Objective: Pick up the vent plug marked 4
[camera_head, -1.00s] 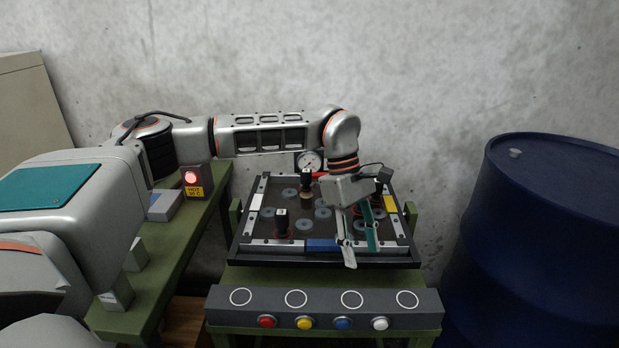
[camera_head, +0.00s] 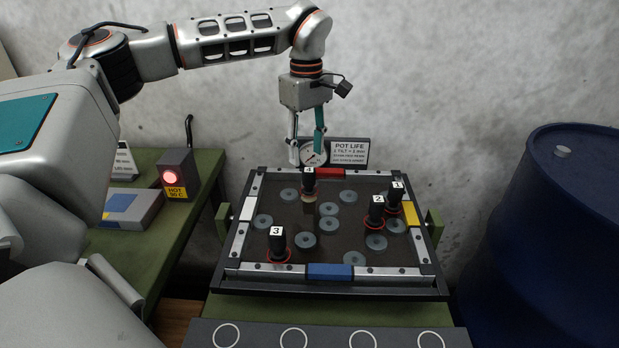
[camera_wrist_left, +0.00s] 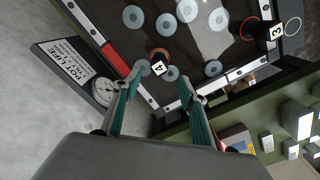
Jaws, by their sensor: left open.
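The vent plug marked 4 (camera_head: 308,186) is black with a white label and stands upright on the dark tray (camera_head: 330,283), near its far side. It also shows in the left wrist view (camera_wrist_left: 158,62), just beyond the fingertips. My left gripper (camera_head: 306,157) points down above and close to plug 4, its fingers spread, open and empty. In the left wrist view the open gripper (camera_wrist_left: 162,88) has plug 4 ahead of the gap between its fingers, with no contact visible. My right gripper is not in view.
Plug 3 (camera_head: 278,246), plug 2 (camera_head: 374,213) and plug 1 (camera_head: 394,197) stand on the tray among several grey discs. A gauge (camera_head: 313,154) and sign (camera_head: 349,151) stand behind. A blue drum (camera_head: 560,240) is at right; a red-lit box (camera_head: 177,174) is at left.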

